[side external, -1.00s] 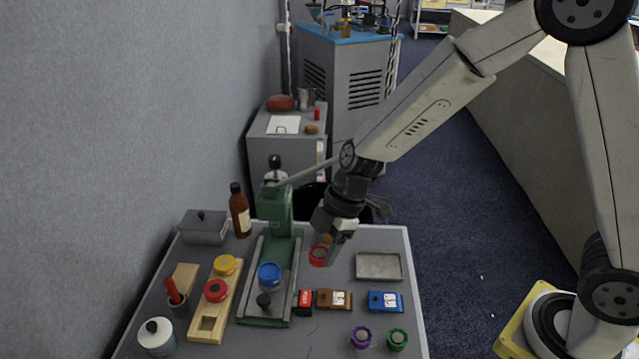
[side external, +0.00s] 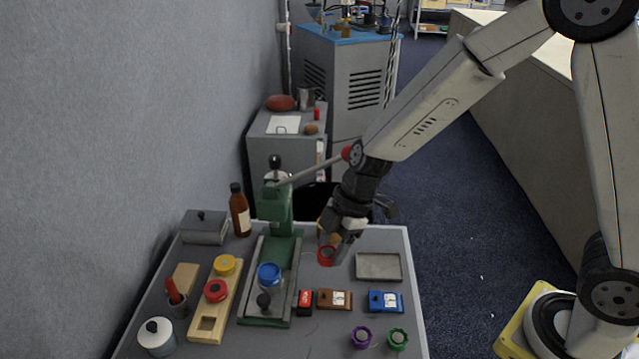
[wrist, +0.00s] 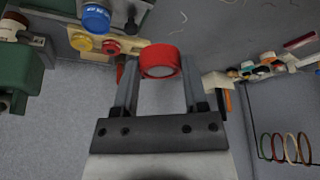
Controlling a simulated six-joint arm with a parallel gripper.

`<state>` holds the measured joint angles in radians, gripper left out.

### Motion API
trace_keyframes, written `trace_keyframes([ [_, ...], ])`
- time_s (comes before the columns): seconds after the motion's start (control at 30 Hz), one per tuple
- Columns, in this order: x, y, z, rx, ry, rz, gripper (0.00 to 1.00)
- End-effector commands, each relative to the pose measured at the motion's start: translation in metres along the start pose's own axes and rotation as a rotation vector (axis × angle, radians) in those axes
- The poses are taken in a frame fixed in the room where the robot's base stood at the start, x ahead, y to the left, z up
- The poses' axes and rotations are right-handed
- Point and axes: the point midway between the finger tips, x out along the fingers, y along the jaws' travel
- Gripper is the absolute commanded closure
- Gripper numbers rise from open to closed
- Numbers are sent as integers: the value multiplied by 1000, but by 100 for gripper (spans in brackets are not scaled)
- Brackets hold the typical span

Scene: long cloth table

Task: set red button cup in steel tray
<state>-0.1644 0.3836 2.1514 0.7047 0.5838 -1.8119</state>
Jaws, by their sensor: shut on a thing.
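My gripper (side external: 334,252) is shut on the red button cup (side external: 326,256), at the back of the grey table. The wrist view shows the cup (wrist: 160,58) between the two fingertips of my gripper (wrist: 161,68), with its round pale face inside a red rim. Whether the cup is clear of the table is hard to tell. The steel tray (side external: 379,278) is a shallow, empty rectangle a little to the right of the cup and nearer the camera.
A green press (side external: 276,215) stands just left of my gripper, with a blue cup (side external: 269,272) on it. A wooden board (side external: 208,322) holds yellow and red cups. Brown (side external: 328,299) and blue (side external: 384,302) boxes and purple (side external: 361,337) and green (side external: 397,339) cups lie in front.

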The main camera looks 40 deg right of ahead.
Motion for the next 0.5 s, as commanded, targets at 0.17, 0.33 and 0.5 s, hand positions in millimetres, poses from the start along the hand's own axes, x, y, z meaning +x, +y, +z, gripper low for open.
trace_keyframes([
  [0.17,-4,-3,29,8,-6,2,100],
  [0.33,-10,-11,68,12,-12,4,100],
  [0.5,-17,-26,108,13,-15,5,100],
])
